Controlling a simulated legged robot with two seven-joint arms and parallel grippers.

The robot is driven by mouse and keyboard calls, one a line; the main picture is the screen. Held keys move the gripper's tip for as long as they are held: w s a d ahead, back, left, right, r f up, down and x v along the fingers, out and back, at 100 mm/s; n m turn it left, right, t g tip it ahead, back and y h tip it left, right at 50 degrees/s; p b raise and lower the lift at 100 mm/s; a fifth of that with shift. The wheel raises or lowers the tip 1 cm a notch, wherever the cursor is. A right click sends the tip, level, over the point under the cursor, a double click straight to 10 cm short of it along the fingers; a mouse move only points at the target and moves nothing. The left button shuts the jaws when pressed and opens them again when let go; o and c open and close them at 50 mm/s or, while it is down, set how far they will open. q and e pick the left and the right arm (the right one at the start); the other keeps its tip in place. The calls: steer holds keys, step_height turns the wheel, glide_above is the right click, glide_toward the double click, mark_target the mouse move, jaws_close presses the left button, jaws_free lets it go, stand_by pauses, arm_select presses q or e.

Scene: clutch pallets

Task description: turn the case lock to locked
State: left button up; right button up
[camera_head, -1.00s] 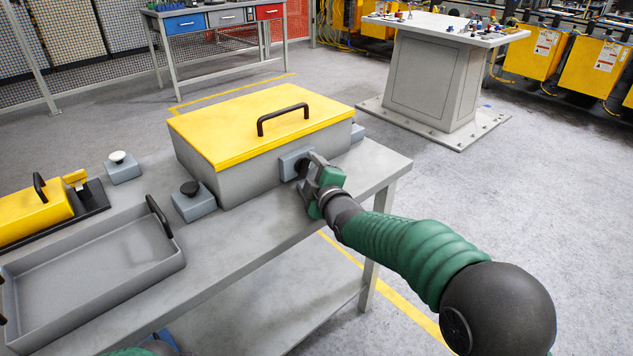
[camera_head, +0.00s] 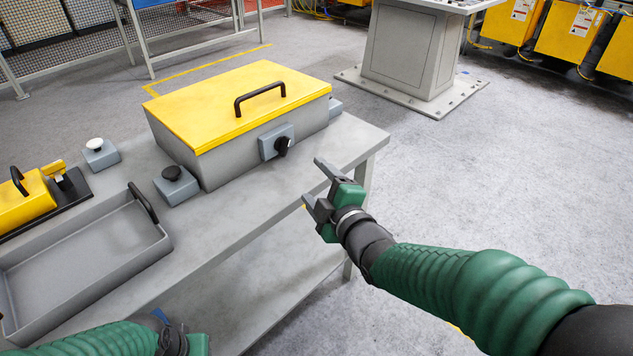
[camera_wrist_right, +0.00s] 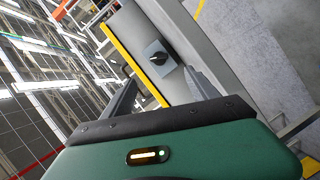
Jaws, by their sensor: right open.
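The yellow-lidded grey case (camera_head: 235,110) is closed on the grey bench. Its lock is a black knob (camera_head: 282,146) on a blue-grey plate (camera_head: 266,142) on the front wall. The knob (camera_wrist_right: 158,59) also shows in the right wrist view, between my fingers but beyond them. I cannot tell its setting. My right gripper (camera_head: 314,182) is open and empty, to the right of the knob and apart from it. Its fingers (camera_wrist_right: 160,77) point toward the case. Part of my left gripper (camera_head: 196,345) shows at the bottom edge; its fingers are not visible.
A black button box (camera_head: 172,186) and a white button box (camera_head: 100,153) stand left of the case. A grey tray (camera_head: 85,255) and a yellow handled box (camera_head: 25,200) are further left. The bench top (camera_head: 330,150) is clear near its right end.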

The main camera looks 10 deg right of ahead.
steer(key=w+r+m+p, duration=0.1)
steer(key=p, duration=0.2)
steer(key=w+d+r+m+p, duration=0.1)
steer(key=p, duration=0.1)
steer(key=w+m+p, duration=0.1)
steer(key=w+p, duration=0.1)
steer(key=p, duration=0.1)
steer(key=shift+w+d+r+y+p, duration=0.1)
steer(key=shift+d+r+y+p, duration=0.2)
steer(key=shift+d+r, duration=0.1)
steer(key=c, duration=0.7)
steer(key=m+y+p, duration=0.6)
steer(key=m+p, duration=0.5)
steer(key=p, duration=0.4)
glide_toward(288, 148)
steer(key=shift+g, duration=0.4)
steer(key=x, duration=0.9)
steer(key=shift+r, duration=0.3)
steer(key=shift+c, duration=0.4)
jaws_close()
